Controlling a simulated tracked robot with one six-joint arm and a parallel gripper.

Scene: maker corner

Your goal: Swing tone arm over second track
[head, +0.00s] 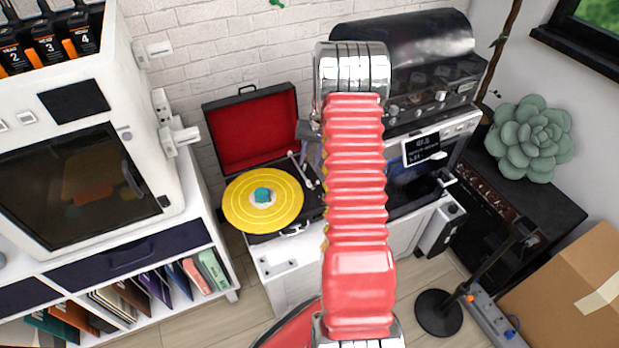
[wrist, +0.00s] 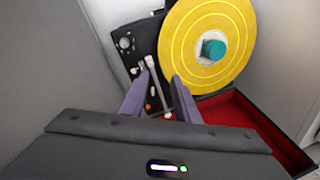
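A yellow record (head: 262,201) with a teal centre lies on the open record player, whose lid (head: 252,130) is lined in red. In the wrist view the record (wrist: 205,48) fills the upper right. The thin pale tone arm (head: 302,172) lies beside the record's right edge, not over it. In the wrist view the tone arm (wrist: 153,68) shows between the two purple-grey fingers of my gripper (wrist: 160,76). The fingers are apart, with gaps visible around the tone arm. In the head view my red arm hides most of my gripper.
A white cabinet with a printer-like machine (head: 85,170) stands left of the player. A silver and black coffee-machine-like appliance (head: 430,90) stands behind on the right. A succulent (head: 530,140) and a cardboard box (head: 570,290) are at the far right.

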